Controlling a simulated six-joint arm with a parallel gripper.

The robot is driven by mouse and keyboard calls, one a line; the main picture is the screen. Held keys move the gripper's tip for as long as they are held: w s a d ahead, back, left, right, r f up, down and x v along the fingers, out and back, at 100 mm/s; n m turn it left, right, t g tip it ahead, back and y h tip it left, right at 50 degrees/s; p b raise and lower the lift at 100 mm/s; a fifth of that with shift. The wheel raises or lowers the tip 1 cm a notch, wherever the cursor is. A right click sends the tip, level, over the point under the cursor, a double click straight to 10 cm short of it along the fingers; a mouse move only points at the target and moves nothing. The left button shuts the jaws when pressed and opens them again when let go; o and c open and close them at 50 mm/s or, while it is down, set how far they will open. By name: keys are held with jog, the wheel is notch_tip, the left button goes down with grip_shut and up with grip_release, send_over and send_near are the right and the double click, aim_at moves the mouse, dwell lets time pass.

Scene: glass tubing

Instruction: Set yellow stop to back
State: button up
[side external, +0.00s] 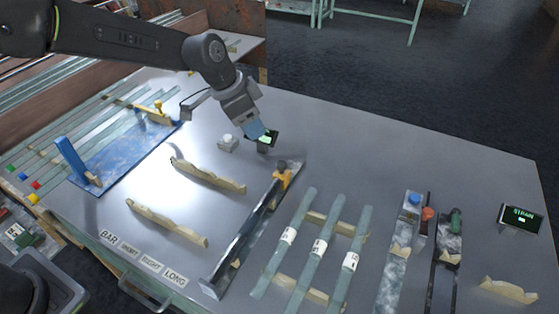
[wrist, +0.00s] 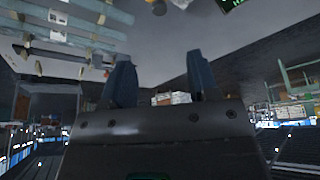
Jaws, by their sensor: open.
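A yellow-orange block (side external: 284,180) with a dark knob on top sits at the far end of a long dark rail (side external: 245,237) in the side view. Another small yellow upright piece (side external: 159,112) stands at the back of the blue board (side external: 118,152), left of the rail. I cannot tell for certain which is the yellow stop. My gripper (side external: 257,131) hangs above the table behind the rail's far end, apart from both. Its two fingers stand apart and empty in the wrist view (wrist: 161,77). Neither yellow piece is clear there.
A small dark display (side external: 266,139) and a white-knobbed box (side external: 228,143) are close to my gripper. Wooden notched rests (side external: 207,176) lie left of the rail. Labelled glass tubes (side external: 318,249) lie right of it. The back right table is clear.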

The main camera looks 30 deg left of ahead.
aim_at(281, 164)
jog(key=x, duration=1.5)
jog(key=shift+w+d+f, duration=0.1)
jog(key=shift+d, duration=0.1)
jog(key=shift+c, duration=0.4)
grip_shut()
